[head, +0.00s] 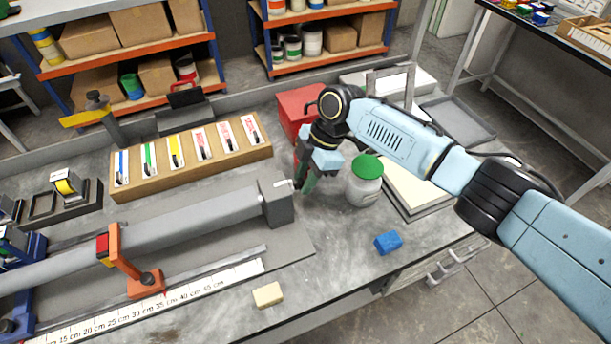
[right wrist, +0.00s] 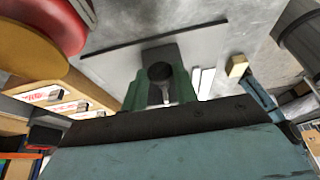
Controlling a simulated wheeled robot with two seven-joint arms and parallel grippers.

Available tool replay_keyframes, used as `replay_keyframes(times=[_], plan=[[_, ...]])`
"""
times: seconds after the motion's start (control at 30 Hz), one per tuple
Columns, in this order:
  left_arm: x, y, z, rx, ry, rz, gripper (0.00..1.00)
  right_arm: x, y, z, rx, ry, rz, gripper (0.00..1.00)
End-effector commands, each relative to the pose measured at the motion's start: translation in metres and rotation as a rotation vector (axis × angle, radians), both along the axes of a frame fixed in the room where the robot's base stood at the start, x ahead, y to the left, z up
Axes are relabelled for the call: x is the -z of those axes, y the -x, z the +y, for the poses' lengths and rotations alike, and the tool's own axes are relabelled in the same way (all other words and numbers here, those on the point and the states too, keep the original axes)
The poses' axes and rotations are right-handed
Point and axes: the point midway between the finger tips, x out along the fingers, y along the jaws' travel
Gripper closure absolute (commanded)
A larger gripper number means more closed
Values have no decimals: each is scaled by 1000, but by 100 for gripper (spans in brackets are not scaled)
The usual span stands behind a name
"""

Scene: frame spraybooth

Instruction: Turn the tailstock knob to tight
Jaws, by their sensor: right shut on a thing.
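The tailstock (head: 277,203) is a dark grey block at the right end of the long grey tube (head: 190,222) in the head view. My right gripper (head: 305,183) is at its right side. In the right wrist view a dark round knob (right wrist: 160,72) shows between the gripper's two green fingers (right wrist: 158,88), against the tailstock. The fingers are shut on it. A pale pointer (right wrist: 166,96) shows just below the knob's round face. The tight mark cannot be read in either view. My left gripper is not in view.
A jar with a green lid (head: 366,180) stands close to the right of my gripper. A red box (head: 298,108) is behind it. A blue sponge (head: 388,242) and a cream block (head: 267,295) lie in front. A wooden rack (head: 190,163) holds colour cards at the back left.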

Motion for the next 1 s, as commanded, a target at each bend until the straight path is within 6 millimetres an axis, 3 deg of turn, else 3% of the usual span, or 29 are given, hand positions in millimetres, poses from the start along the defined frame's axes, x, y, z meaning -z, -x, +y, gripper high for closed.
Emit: replay_keyframes(times=[0.03, 0.2, 0.57, 1.0], plan=[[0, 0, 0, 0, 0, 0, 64, 1, 1, 0, 0, 2, 3, 69], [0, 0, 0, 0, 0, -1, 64, 1, 1, 0, 0, 2, 2, 50], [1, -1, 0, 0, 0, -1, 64, -7, -2, -3, 1, 1, -1, 50], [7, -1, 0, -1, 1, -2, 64, -90, -16, -35, 1, 1, -3, 50]])
